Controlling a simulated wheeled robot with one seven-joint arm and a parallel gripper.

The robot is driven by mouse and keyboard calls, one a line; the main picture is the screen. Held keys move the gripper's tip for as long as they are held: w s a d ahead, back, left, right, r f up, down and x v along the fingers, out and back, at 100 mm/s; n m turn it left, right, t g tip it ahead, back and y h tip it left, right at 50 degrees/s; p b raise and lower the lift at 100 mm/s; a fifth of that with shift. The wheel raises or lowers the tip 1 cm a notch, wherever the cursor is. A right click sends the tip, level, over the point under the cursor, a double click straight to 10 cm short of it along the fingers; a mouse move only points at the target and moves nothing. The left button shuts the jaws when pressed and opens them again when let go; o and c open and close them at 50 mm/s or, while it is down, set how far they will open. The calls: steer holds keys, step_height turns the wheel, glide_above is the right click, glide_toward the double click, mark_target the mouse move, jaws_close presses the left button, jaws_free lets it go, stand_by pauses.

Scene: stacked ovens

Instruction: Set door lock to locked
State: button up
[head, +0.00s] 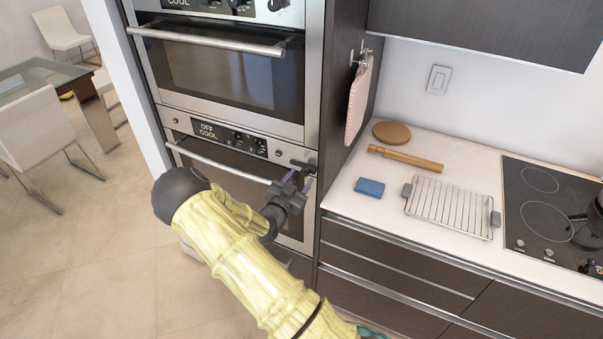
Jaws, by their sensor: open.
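Two steel ovens are stacked in a dark cabinet. The lower oven (238,158) has its door closed, with a long bar handle and a panel reading "OFF COOL". A small dark lever, which looks like the door lock (304,164), sits at the lower oven's upper right corner. Whether it is locked or unlocked I cannot tell. My gripper (299,180) is open, just below and in front of this lever. It partly hides the door's right side, and I cannot tell if it touches the lever.
The upper oven (222,70) is closed. On the counter (345,200) to the right are a blue sponge (369,187), a wire rack (449,206), a rolling pin (405,158), a round board (391,132) and a cooktop (548,205). A pink cloth (358,100) hangs beside the ovens.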

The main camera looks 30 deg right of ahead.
steer(key=shift+x, duration=1)
steer(key=c, duration=1)
